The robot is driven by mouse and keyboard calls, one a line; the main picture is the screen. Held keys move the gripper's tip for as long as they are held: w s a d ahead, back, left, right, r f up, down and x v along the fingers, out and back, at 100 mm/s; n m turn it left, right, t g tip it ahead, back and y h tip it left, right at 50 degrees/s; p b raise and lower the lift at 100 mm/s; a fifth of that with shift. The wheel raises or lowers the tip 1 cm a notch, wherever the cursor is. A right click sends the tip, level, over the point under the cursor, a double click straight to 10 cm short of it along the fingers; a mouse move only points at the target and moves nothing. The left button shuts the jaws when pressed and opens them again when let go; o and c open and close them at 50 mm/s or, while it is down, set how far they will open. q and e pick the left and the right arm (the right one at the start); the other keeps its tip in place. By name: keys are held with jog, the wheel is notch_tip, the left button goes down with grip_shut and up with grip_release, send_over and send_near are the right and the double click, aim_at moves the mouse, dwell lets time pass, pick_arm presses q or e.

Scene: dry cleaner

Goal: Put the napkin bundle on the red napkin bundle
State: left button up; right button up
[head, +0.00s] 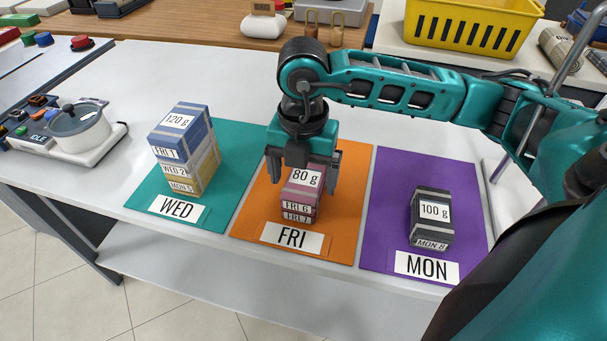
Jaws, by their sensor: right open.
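On the orange FRI mat (258,222) stands a stack of red-pink napkin bundles. The upper bundle (301,190) has an 80 g tag on top and a FRI 6 label. Under it is a red napkin bundle (297,217) with a FRI label. My right gripper (304,184) is open and points down over this stack, one finger on each side of the upper bundle. Whether the fingers touch it I cannot tell. On the teal WED mat (228,165) a blue bundle (181,137) labelled FRI 1, 120 g, tops a stack. My left gripper is not in view.
Under the blue bundle are tan WED 2 (190,167) and MON 5 (185,186) bundles. A dark 100 g bundle (431,226) stands on the purple MON mat (385,210). A scale with a pot (82,128) is at left. A yellow basket (470,25) is behind.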

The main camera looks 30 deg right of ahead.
aim_at(304, 183)
pick_arm(q)
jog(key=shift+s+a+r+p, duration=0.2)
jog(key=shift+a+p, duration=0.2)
jog(key=shift+p, duration=0.25)
pick_arm(e)
notch_tip(304, 183, up, 11)
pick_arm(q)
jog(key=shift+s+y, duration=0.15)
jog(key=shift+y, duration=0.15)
pick_arm(e)
jog(key=shift+s, duration=0.1)
